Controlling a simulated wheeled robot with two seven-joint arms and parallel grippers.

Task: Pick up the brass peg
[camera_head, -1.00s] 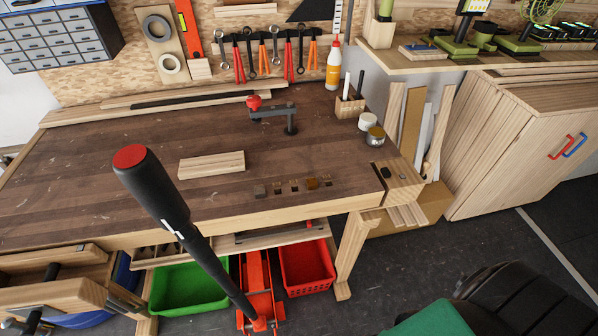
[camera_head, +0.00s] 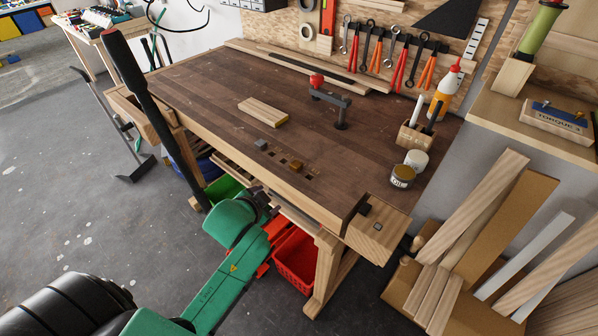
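The brass peg (camera_head: 297,166) is a small golden-brown piece near the front edge of the workbench, by a row of small dark square holes. It seems to stand in or beside one; I cannot tell which. A grey peg (camera_head: 261,144) is left of it in the same row. A green arm of mine comes in from the lower left, and I take it as my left arm. My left gripper (camera_head: 268,203) is dark and small, in front of and below the bench edge, apart from the brass peg. Its fingers are too unclear to read. My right gripper is not in view.
A wood block (camera_head: 263,112) lies behind the pegs. A red-tipped clamp (camera_head: 340,108) stands farther back. A tin (camera_head: 402,177) and a pen holder (camera_head: 415,138) are at the right. A red crate (camera_head: 296,258) is under the bench.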

